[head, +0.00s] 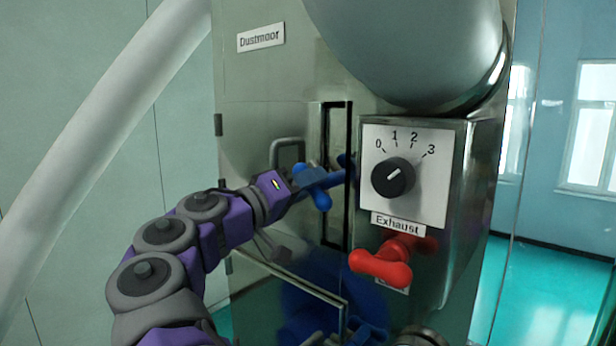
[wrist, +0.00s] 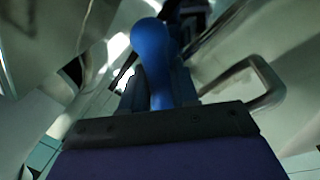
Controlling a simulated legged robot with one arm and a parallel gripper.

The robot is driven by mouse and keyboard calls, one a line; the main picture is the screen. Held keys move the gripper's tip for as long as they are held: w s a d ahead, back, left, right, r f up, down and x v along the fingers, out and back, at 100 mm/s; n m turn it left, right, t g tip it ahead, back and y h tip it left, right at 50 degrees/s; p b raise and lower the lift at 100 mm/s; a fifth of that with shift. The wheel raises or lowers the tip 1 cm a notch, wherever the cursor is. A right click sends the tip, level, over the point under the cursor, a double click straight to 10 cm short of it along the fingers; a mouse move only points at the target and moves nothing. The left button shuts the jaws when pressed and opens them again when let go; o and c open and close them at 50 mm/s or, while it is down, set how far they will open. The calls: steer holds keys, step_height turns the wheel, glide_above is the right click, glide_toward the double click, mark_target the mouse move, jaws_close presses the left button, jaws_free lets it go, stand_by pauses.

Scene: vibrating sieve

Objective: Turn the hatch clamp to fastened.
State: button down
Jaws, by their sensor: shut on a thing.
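The hatch clamp is a blue lever (head: 321,198) at the right edge of the metal hatch, beside a dark vertical slot. My gripper (head: 304,186) reaches it from the left and is shut on it. In the wrist view the rounded blue clamp lever (wrist: 150,55) stands upright in the picture between the fingers of my gripper (wrist: 155,88). The fingers and arm hide part of the clamp, and its pivot is hard to make out.
A grey hatch handle (head: 284,145) is just left of the clamp; it also shows in the wrist view (wrist: 270,85). To the right, a box carries a black dial (head: 393,177) labelled Exhaust, above a red handle (head: 382,266). A large cylinder (head: 420,45) overhangs the top.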

steer(key=n+t+p, duration=0.1)
steer(key=n, duration=0.3)
steer(key=shift+a+r+p, duration=0.1)
steer(key=shift+p, duration=0.3)
steer(key=shift+w+f+n+t+y+p, duration=0.15)
steer(key=shift+n+t+y+p, duration=0.35)
steer(key=shift+n, duration=1)
steer(key=shift+s+f+n+t+y+p, duration=0.1)
steer(key=shift+f+n+t+y+p, duration=0.15)
steer(key=shift+n+p, duration=0.85)
steer(key=shift+n+b, duration=0.35)
steer(key=shift+n, duration=0.15)
steer(key=c, duration=1.3)
jaws_free()
steer(key=o, duration=0.3)
steer(key=shift+w+a+f, duration=0.1)
steer(key=shift+w+a, duration=0.05)
steer(key=shift+w, duration=0.2)
steer(key=shift+s, duration=0.1)
steer(key=shift+s, duration=0.2)
